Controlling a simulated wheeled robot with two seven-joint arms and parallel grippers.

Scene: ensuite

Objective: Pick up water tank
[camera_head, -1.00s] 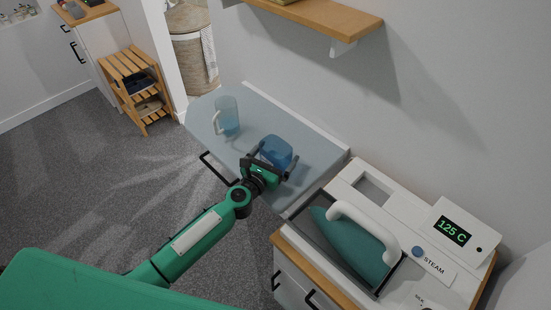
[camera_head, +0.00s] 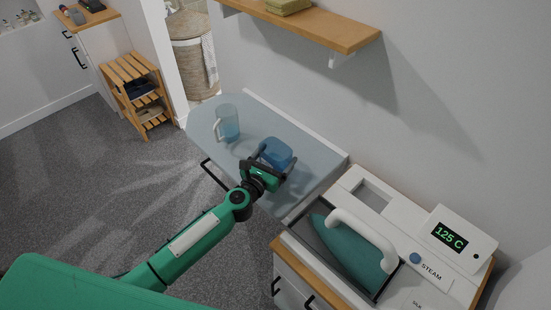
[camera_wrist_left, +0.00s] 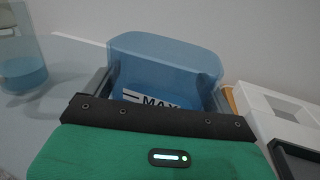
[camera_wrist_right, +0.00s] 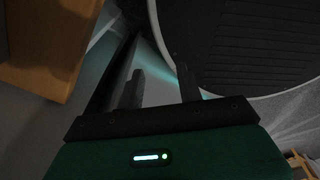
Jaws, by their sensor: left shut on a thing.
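The water tank (camera_head: 278,150) is a translucent blue box over the grey-blue board. My left gripper (camera_head: 274,160) is shut on it, with one finger on each side. In the left wrist view the tank (camera_wrist_left: 165,55) stands upright between the fingers, and part of a "MAX" mark shows on its near face. Its lower part is hidden by the gripper. I cannot tell whether its base touches the board. In the right wrist view my right gripper (camera_wrist_right: 160,88) has its fingers apart with nothing seen between them.
A clear blue jug (camera_head: 227,123) stands on the board (camera_head: 205,112), left of the tank. A white steam station (camera_head: 415,275) with a teal iron (camera_head: 345,245) and a "125 C" display is at the right. A wooden shelf (camera_head: 310,28) hangs on the wall above.

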